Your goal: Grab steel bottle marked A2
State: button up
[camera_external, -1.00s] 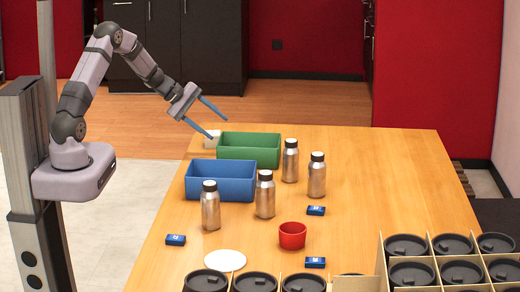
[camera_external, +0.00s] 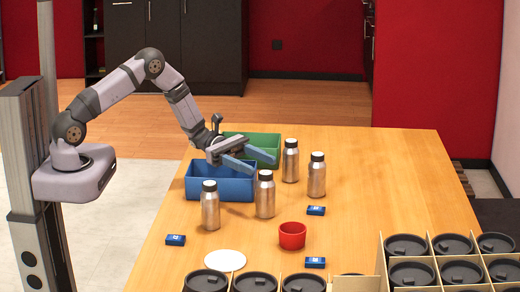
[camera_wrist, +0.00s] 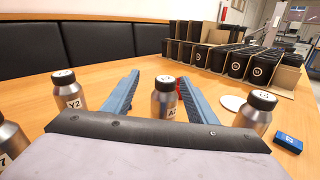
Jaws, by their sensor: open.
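The steel bottle marked A2 (camera_wrist: 164,101) stands upright in the middle of the wrist view, between the lines of my two fingers; its label is partly cut off by my gripper body. In the external view it appears to be the middle front bottle (camera_external: 265,198), with a black cap.
A bottle marked Y2 (camera_wrist: 70,95) stands to the left, another bottle (camera_wrist: 254,112) to the right, and one at the left edge (camera_wrist: 10,142). A blue bin (camera_external: 220,188) and green bin (camera_external: 268,152) are close to my gripper. A red cup (camera_external: 292,236) stands in front.

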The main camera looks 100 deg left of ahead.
aim_at(271, 177)
jog(key=d, duration=0.1)
jog(key=w+d, duration=0.1)
jog(key=d+n, duration=0.1)
jog(key=shift+w+d+f+h, duration=0.15)
jog(key=shift+w+f+h, duration=0.15)
jog(key=shift+w, duration=0.05)
jog(key=shift+f+p+x, duration=0.25)
jog(key=shift+p+x, duration=0.3)
jog(key=shift+x, duration=0.85)
jog(key=shift+f+p+x, duration=0.2)
jog(key=shift+p+x, duration=0.35)
jog(key=shift+x, duration=0.85)
jog(key=shift+w, duration=0.1)
grip_shut()
